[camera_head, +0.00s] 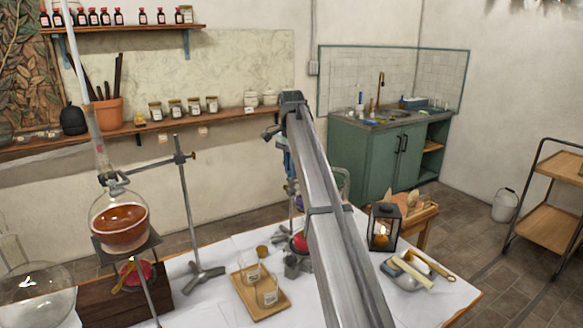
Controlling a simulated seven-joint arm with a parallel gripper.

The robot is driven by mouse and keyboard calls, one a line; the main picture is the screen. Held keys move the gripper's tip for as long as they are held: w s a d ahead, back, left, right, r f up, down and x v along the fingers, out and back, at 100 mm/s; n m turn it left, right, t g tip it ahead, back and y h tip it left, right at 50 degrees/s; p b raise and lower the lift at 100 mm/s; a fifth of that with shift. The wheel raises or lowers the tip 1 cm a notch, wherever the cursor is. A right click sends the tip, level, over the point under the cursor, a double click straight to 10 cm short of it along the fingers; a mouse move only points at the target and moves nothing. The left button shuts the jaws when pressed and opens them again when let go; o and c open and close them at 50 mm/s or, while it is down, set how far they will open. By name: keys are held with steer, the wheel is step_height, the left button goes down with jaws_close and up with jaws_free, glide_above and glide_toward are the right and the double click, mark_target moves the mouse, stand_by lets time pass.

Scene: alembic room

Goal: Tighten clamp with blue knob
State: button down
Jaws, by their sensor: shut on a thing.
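My arm crosses the middle of the camera view from the bottom up to the right-hand stand, and its dark end is my gripper (272,133). The gripper appears shut at the clamp, though its jaws are small and partly hidden. A blue part (283,148), seemingly the clamp's knob, shows right below the dark end; I cannot make out exactly how the two touch. Most of the clamp and its stand is hidden behind my arm. A purple flask (299,202) and a red burner (300,243) show partly beside the arm below.
At left, a round flask of brown liquid (120,228) stands over another red burner (135,272), beside a metal stand (190,220).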

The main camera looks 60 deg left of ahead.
steer(key=c, duration=1.2)
jaws_free()
steer(key=shift+o, duration=0.2)
step_height(320, 180, up, 14)
steer(key=shift+f, duration=0.1)
